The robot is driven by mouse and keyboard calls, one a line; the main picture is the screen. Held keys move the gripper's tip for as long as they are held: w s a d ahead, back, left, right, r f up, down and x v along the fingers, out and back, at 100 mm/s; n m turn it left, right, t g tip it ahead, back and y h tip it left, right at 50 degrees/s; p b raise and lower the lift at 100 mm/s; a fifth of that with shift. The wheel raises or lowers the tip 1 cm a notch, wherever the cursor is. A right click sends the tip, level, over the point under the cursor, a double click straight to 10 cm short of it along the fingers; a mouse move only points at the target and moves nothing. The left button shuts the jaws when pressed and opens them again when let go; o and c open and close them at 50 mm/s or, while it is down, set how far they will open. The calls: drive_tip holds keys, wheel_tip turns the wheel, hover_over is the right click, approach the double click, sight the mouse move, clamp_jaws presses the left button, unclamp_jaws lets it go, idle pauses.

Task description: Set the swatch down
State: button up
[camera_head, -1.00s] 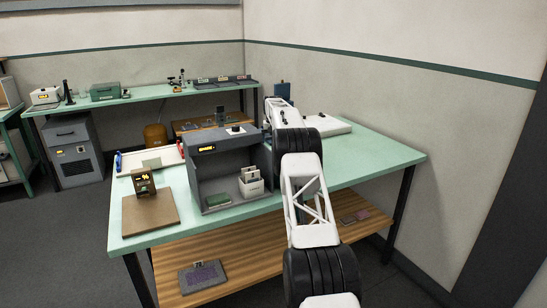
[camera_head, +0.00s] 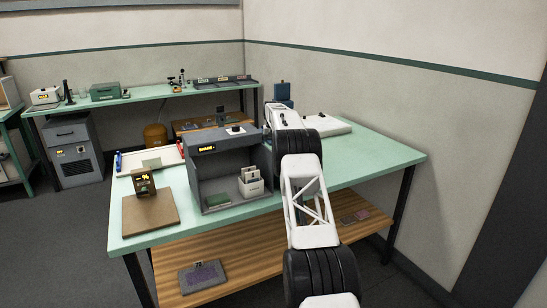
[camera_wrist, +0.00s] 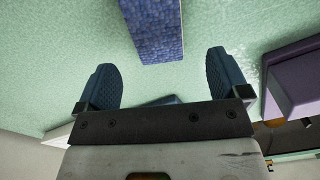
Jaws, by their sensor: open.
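A blue, woven-looking swatch (camera_wrist: 152,26) shows at the top of the wrist view, against the pale green tabletop (camera_wrist: 240,25). Its near end, with a pale edge, sits at about the gap between my fingertips, and the rest runs out of frame. My gripper (camera_wrist: 160,62) is open, its two dark blue ribbed fingers spread wide on either side, with clear gaps to the swatch. In the head view my arm reaches over the bench, right of the grey booth, and hides the gripper. A small blue upright thing (camera_head: 281,90) shows beyond the arm's end; I cannot tell whether it is the swatch.
The grey booth (camera_head: 229,146) with a lit display stands left of my arm, holding a white bin (camera_head: 251,187). A white flat thing (camera_head: 328,127) lies to the right. A purple-grey block (camera_wrist: 295,80) is close right of my fingers. The bench's right end (camera_head: 375,155) is clear.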

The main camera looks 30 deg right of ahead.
drive_tip(key=shift+d+f, duration=0.15)
drive_tip(key=shift+f, duration=2.45)
drive_tip(key=c, duration=1.1)
drive_tip(key=shift+o, duration=0.2)
drive_tip(key=shift+r, duration=0.1)
wheel_tip(320, 180, up, 10)
